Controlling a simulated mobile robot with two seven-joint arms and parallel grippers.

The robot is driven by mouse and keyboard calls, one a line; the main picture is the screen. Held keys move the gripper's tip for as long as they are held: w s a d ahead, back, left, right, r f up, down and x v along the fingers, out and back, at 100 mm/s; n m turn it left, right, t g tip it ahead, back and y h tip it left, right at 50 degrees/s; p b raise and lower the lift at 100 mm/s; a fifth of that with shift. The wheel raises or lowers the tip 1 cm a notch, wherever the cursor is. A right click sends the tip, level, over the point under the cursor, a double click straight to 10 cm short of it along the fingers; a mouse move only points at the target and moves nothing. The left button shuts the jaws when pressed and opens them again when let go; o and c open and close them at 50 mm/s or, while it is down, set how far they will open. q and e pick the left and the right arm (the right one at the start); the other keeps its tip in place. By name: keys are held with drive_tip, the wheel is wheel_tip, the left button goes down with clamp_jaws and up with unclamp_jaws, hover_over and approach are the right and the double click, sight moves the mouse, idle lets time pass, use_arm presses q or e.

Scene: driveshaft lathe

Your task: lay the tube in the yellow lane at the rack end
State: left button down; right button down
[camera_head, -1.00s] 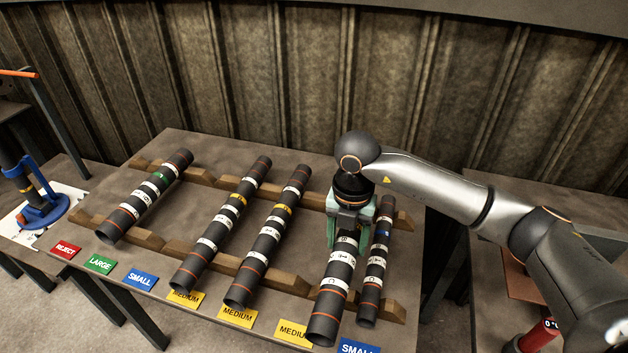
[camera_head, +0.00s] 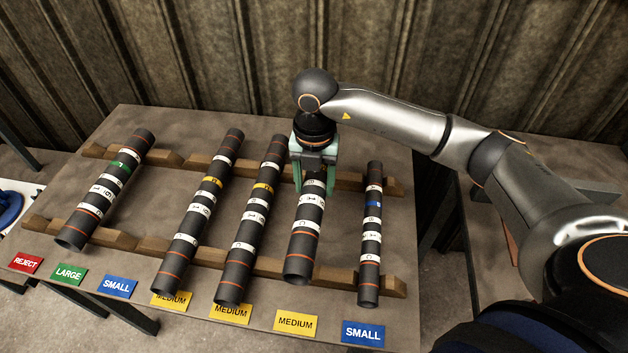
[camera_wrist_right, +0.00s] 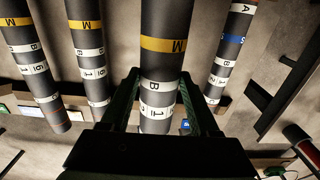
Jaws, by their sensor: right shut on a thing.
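The tube (camera_head: 303,240) is dark with white lettered bands and orange rings; its yellow M band shows in the right wrist view (camera_wrist_right: 162,45). My right gripper (camera_head: 312,188) is shut around its far part, from above. The tube lies over the lane behind the rightmost yellow MEDIUM label (camera_head: 296,323), roughly in line with its neighbours. I cannot tell whether it touches the wooden rails or hangs just above them. The gripper hides its far end in the head view. My left gripper is not in view.
A blue-banded tube (camera_head: 371,240) lies close on the right, behind the SMALL label (camera_head: 363,333). A yellow-banded tube (camera_head: 250,220) lies on the left, with another yellow-banded and a green-banded tube (camera_head: 106,190) farther left. The front rail (camera_head: 336,278) is bare between the right tubes.

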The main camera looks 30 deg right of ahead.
drive_tip(key=shift+f, duration=0.1)
drive_tip(key=shift+w+f+b, duration=0.1)
drive_tip(key=shift+f+b, duration=2.95)
drive_tip(key=shift+f, duration=1.05)
drive_tip(key=shift+c, duration=2.4)
unclamp_jaws()
drive_tip(key=o, duration=0.4)
drive_tip(key=shift+o, duration=0.2)
drive_tip(key=shift+f, duration=0.1)
